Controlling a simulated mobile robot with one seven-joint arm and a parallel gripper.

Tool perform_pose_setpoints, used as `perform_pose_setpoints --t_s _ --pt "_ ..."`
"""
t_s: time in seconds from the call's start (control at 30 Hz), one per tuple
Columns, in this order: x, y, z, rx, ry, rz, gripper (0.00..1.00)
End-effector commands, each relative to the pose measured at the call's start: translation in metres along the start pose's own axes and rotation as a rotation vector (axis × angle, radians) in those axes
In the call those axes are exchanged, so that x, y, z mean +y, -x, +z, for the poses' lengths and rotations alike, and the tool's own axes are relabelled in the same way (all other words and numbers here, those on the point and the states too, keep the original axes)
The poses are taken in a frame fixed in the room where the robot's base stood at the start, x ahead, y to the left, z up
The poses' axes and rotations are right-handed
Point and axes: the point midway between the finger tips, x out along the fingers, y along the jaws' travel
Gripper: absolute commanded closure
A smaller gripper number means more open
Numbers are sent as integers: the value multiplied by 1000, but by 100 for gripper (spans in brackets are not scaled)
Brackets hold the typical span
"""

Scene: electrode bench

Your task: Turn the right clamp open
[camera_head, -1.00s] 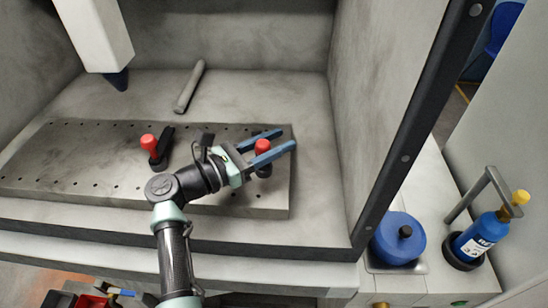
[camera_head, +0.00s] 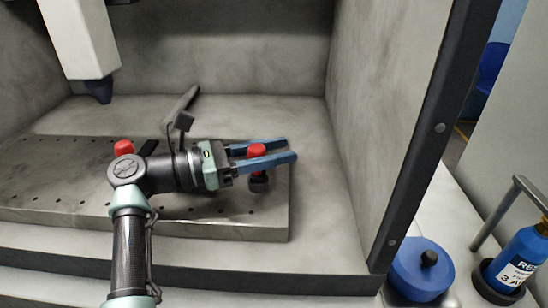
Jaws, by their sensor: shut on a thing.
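The right clamp (camera_head: 257,151) has a red knob on a dark base and stands near the right end of the grey perforated plate (camera_head: 265,225). My gripper (camera_head: 291,149), with two long blue fingers, reaches in from the left. Its fingers lie on either side of the red knob and are shut on it; the knob shows between them. The near finger hides part of the clamp below the knob. The other clamp (camera_head: 124,147), also with a red knob, is at the left, partly hidden behind my arm.
A grey bar (camera_head: 186,103) lies behind the plate. A white column with a dark blue tip (camera_head: 98,88) hangs at the upper left. The enclosure's right wall (camera_head: 375,110) stands right of the plate. Outside it are a blue round pot (camera_head: 420,272) and a blue bottle (camera_head: 520,262).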

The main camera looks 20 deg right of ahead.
Motion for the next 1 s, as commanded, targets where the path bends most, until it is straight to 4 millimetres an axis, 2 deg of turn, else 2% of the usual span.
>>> perform_pose_setpoints --t_s 0.37,0.4,0.53,0.83,1.0 --pt "0 0 4 -2 -5 -3 100" --pt "0 0 4 -2 -5 -2 52" --pt "0 0 2 -1 -3 -2 29" --pt "0 1 1 0 -1 -2 29" --pt "1 16 0 2 -2 2 29"
